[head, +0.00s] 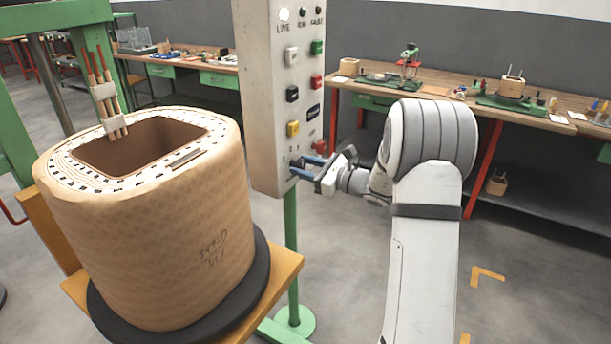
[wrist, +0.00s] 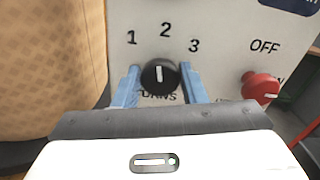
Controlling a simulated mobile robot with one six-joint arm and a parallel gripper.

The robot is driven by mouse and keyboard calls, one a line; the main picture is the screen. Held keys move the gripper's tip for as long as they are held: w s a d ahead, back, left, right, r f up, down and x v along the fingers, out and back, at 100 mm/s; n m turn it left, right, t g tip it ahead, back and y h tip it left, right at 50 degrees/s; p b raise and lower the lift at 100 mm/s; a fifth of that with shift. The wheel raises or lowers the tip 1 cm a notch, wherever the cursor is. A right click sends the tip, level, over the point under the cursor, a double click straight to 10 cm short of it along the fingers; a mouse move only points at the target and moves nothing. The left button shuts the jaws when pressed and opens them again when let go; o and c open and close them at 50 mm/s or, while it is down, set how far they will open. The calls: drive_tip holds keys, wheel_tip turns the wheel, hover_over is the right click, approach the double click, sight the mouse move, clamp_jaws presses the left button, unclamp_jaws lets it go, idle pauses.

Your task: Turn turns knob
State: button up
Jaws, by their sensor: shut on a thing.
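The turns knob (wrist: 159,78) is a round black dial on the grey control panel (head: 262,100), with 1, 2 and 3 printed around its top. Its white mark points up, about toward the 2. The label below it is partly hidden. My gripper (wrist: 159,84) has its blue fingers on the left and right sides of the knob and is shut on it. In the head view my gripper (head: 303,171) reaches the lower part of the panel from the right, and the knob is mostly hidden there.
A red knob (wrist: 261,87) marked OFF sits right of the turns knob. Several coloured buttons fill the panel above. A large wrapped coil (head: 160,235) stands close on the left. Workbenches (head: 450,95) line the back wall. The floor at the right is mostly clear.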

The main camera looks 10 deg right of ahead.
drive_tip(key=n+b, duration=0.2)
drive_tip(key=b, duration=0.1)
drive_tip(key=n+b, duration=0.2)
drive_tip(key=b, duration=0.1)
drive_tip(key=shift+f, duration=0.35)
drive_tip(key=n+b, duration=0.2)
drive_tip(key=b, duration=0.1)
drive_tip(key=shift+r, duration=0.2)
drive_tip(key=shift+n, duration=0.3)
drive_tip(key=o, duration=1)
drive_tip(key=shift+r, duration=0.1)
drive_tip(key=shift+c, duration=0.2)
drive_tip(key=v, duration=0.7)
drive_tip(key=shift+s+d, duration=0.25)
drive_tip(key=shift+s, duration=0.1)
